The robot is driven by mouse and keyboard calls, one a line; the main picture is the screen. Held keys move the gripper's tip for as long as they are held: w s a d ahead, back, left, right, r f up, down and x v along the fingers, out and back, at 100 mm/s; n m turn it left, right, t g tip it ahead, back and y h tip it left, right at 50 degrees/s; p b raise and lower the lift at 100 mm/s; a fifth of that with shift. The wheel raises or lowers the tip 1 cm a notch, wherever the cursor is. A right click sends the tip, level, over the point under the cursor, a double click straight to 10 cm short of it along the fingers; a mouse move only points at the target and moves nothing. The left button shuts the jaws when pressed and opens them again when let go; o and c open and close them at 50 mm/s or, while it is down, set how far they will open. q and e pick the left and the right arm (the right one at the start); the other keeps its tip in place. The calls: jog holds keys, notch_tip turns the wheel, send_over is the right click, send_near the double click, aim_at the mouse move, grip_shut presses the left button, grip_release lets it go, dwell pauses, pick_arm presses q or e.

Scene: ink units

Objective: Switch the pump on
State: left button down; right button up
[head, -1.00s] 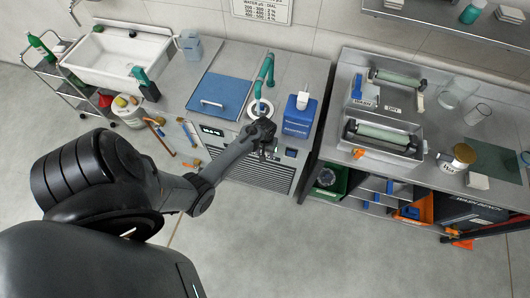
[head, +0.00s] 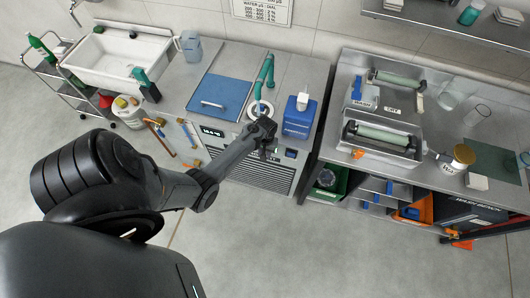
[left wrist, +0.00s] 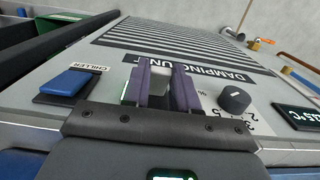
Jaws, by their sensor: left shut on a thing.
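My left gripper (head: 266,153) is at the front panel of the damping unit (head: 250,172). In the left wrist view its two purple fingers (left wrist: 160,88) are shut on a pale block-like switch piece (left wrist: 158,82) on the panel. No label for this piece is readable, so I cannot tell from lettering that it is the pump switch. A blue rocker switch (left wrist: 68,82) labelled CHILLER sits to its left, and a dark round dial (left wrist: 235,99) to its right. The gripper hides part of the panel. My right gripper is not in view.
A temperature display (left wrist: 298,115) is beyond the dial. On the unit's top are a blue lid (head: 218,96), a green curved pipe (head: 264,75) and a blue container (head: 299,116). A bench with roller trays (head: 382,139) stands at the right. The floor in front is clear.

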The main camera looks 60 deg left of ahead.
pick_arm(q)
jog(key=shift+w+a+r, duration=0.1)
jog(key=shift+r, duration=0.05)
jog(key=c, duration=0.9)
grip_release()
jog(key=shift+w+a+r+p, duration=0.15)
jog(key=shift+r+p, duration=0.15)
jog(key=shift+r, duration=1.5)
jog(key=shift+w+a+r+p, duration=0.1)
jog(key=shift+r+p, duration=0.15)
jog(key=shift+r, duration=1.5)
jog(key=shift+w+a+r+p, duration=0.15)
jog(key=shift+r+p, duration=0.15)
jog(key=shift+r, duration=1.5)
